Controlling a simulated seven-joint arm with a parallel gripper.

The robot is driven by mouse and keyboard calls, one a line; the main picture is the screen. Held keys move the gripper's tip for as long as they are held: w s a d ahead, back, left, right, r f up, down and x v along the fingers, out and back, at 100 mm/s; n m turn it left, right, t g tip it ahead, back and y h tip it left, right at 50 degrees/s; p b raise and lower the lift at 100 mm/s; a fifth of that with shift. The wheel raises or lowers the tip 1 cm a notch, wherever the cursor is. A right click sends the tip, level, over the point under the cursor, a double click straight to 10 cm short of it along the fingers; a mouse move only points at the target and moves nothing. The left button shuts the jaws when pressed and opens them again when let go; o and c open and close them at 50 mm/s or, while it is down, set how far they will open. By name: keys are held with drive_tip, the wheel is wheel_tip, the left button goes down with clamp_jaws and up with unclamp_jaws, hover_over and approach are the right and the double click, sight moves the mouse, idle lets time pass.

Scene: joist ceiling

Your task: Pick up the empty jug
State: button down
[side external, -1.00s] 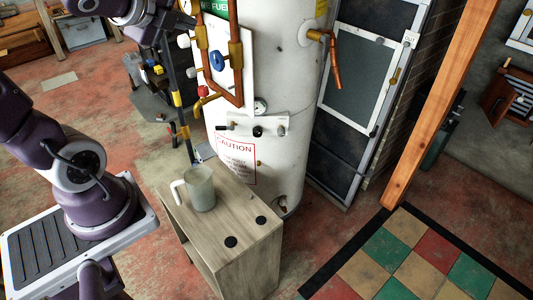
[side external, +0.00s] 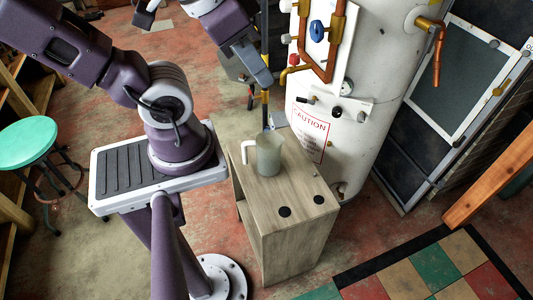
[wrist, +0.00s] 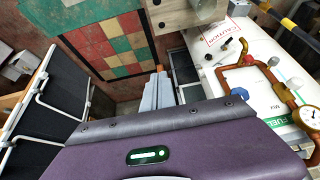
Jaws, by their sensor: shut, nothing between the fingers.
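The jug (side external: 268,155) is pale, greyish and translucent, with a white handle on its left side. It stands upright on the wooden cabinet (side external: 295,185), near the tank. In the wrist view, part of the jug (wrist: 204,8) appears cut off by the top edge, on the cabinet (wrist: 176,15). My gripper (side external: 265,80) is above the jug and apart from it in the side view, with its grey fingers pointing down. In the wrist view my gripper's fingers (wrist: 160,80) are together and empty. I cannot see inside the jug.
A white tank (side external: 370,90) with a caution label and copper pipes (side external: 330,55) stands close behind the cabinet. Two black discs (side external: 302,205) mark the cabinet top. A green stool (side external: 28,140) stands at left. A wooden beam (side external: 495,190) slants at right.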

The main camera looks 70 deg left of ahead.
idle(0.4)
drive_tip(key=shift+c, duration=1.4)
unclamp_jaws()
